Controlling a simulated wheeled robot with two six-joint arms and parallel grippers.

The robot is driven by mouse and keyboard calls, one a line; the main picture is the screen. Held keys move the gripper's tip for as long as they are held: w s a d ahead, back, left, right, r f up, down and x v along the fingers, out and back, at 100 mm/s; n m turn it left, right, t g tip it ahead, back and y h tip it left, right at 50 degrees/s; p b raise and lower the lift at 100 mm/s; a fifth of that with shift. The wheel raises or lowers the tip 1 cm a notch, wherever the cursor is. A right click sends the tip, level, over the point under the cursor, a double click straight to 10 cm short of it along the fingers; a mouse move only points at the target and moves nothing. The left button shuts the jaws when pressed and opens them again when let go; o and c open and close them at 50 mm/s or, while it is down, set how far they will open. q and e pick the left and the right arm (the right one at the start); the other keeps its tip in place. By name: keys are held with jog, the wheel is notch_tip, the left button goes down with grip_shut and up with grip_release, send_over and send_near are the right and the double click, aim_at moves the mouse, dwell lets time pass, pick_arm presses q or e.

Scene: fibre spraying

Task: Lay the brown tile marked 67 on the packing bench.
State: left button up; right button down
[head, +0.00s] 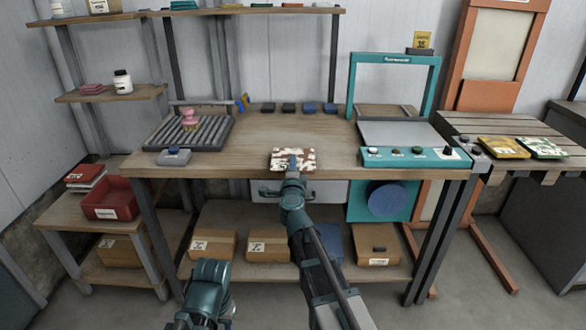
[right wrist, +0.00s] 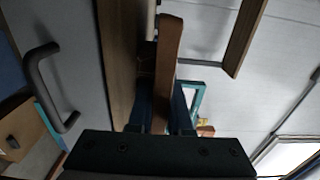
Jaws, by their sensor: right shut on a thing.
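A tile with a brown and white camouflage pattern (head: 308,155) is in my right gripper (head: 292,166), over the front edge of the packing bench (head: 240,140). A small white label shows on the tile, but its number is too small to read. In the right wrist view the tile (right wrist: 168,45) appears edge-on as a brown slab between the fingers (right wrist: 162,105). I cannot tell whether it touches the bench top. Of my left arm only a teal joint shows at the bottom of the head view; its gripper is out of sight.
A ribbed roller tray (head: 190,133) stands on the bench's left, a teal-framed machine (head: 395,135) on its right. Small dark blocks (head: 288,108) line the back. The middle of the bench is clear. A yellow tile (head: 503,147) and a green tile (head: 541,148) lie on the slatted table at right.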

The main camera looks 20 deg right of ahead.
jog(key=shift+f, duration=0.1)
jog(key=c, duration=1.1)
grip_release()
